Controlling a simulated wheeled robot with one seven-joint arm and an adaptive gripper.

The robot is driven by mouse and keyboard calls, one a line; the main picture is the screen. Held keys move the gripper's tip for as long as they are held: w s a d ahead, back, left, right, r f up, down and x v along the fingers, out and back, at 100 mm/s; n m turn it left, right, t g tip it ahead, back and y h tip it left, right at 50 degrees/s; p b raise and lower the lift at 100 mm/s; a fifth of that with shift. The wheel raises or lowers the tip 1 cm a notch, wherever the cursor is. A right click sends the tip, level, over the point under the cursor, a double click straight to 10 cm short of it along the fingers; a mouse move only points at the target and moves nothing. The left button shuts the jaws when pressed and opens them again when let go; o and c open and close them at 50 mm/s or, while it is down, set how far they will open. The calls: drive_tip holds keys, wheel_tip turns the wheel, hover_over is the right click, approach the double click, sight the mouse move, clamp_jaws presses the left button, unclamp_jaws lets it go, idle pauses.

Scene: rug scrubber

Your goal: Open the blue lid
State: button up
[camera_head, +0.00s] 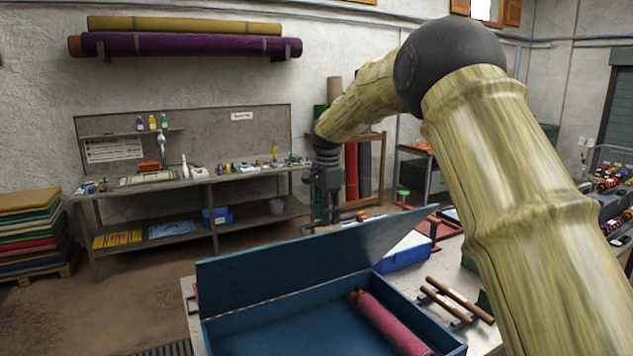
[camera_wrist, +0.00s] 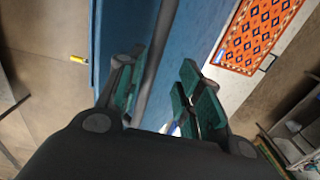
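The blue lid (camera_head: 300,265) stands raised and tilted over the blue box (camera_head: 270,333), whose inside shows. A pink roll (camera_head: 390,322) lies in the box. My gripper (camera_head: 325,212) is at the lid's far side, just above its top edge; in the head view I cannot tell whether it touches the lid. In the wrist view my gripper's two green-padded fingers (camera_wrist: 160,95) are spread apart. A dark, narrow edge (camera_wrist: 155,65) passes between them, with blue panel surface (camera_wrist: 125,30) beside it. The fingers do not appear shut on it.
A blue and white box (camera_head: 405,252) and brown rods (camera_head: 455,302) are to the right on the table. A workbench (camera_head: 190,183) stands along the back wall and stacked rugs (camera_head: 30,235) at far left. An orange patterned rug (camera_wrist: 258,35) shows in the wrist view. Floor at left is clear.

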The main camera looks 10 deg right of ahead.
drive_tip(key=w+a+r, duration=0.1)
drive_tip(key=w+r, duration=0.5)
drive_tip(key=r, duration=0.1)
drive_tip(key=shift+a+r, duration=0.3)
drive_tip(key=shift+r, duration=0.1)
idle(0.9)
idle(0.5)
